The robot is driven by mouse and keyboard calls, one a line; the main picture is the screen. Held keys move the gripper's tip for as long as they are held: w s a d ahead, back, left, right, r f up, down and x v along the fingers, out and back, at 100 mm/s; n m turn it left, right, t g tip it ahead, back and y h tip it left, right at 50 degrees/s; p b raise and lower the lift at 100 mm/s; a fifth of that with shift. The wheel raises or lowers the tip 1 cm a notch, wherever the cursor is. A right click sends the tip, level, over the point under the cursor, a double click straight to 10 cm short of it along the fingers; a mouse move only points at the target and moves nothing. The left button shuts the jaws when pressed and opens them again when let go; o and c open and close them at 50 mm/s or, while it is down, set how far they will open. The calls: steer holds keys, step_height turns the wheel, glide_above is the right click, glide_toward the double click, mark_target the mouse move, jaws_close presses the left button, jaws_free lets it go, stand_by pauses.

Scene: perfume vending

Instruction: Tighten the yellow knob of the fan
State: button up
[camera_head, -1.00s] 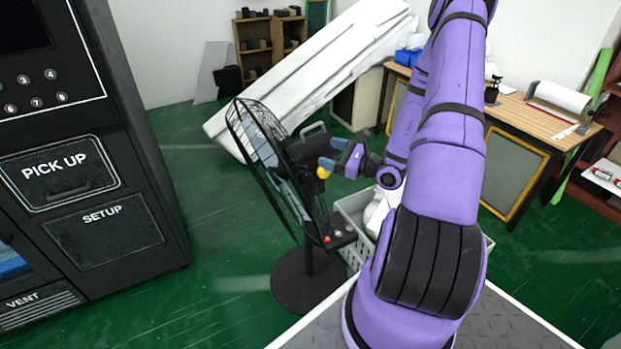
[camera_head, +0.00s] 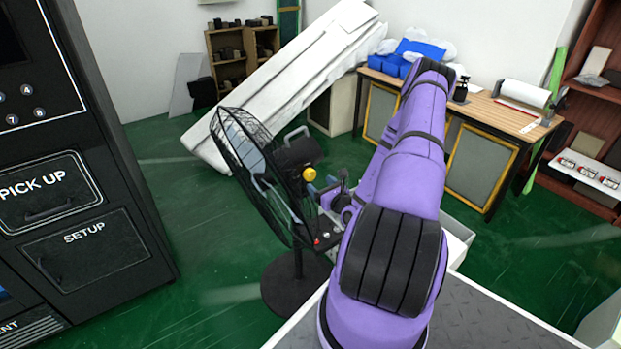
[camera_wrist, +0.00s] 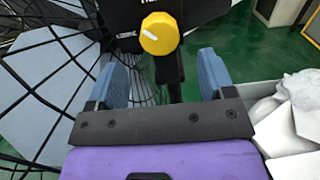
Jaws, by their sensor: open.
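The black fan (camera_head: 262,170) stands on a round base on the green floor, its cage tilted and facing left. Its yellow knob (camera_head: 309,174) is on the right side of the fan's motor housing. In the wrist view the yellow knob (camera_wrist: 159,33) shows a white mark and lies beyond the fingertips, between their lines. My gripper (camera_head: 326,189) is just right of and below the knob in the head view, partly hidden by my arm. The wrist view shows my gripper (camera_wrist: 163,75) with two blue-grey fingers wide apart and nothing between them. The knob is apart from both fingers.
The fan's control box with a red button (camera_head: 318,241) is below the knob. A grey crate with white items (camera_wrist: 285,115) is close on the right. A black vending machine (camera_head: 80,190) stands at left. A wooden workbench (camera_head: 480,108) is behind.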

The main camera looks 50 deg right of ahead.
mark_target(311, 177)
steer(key=shift+x, duration=3)
steer(key=c, duration=0.9)
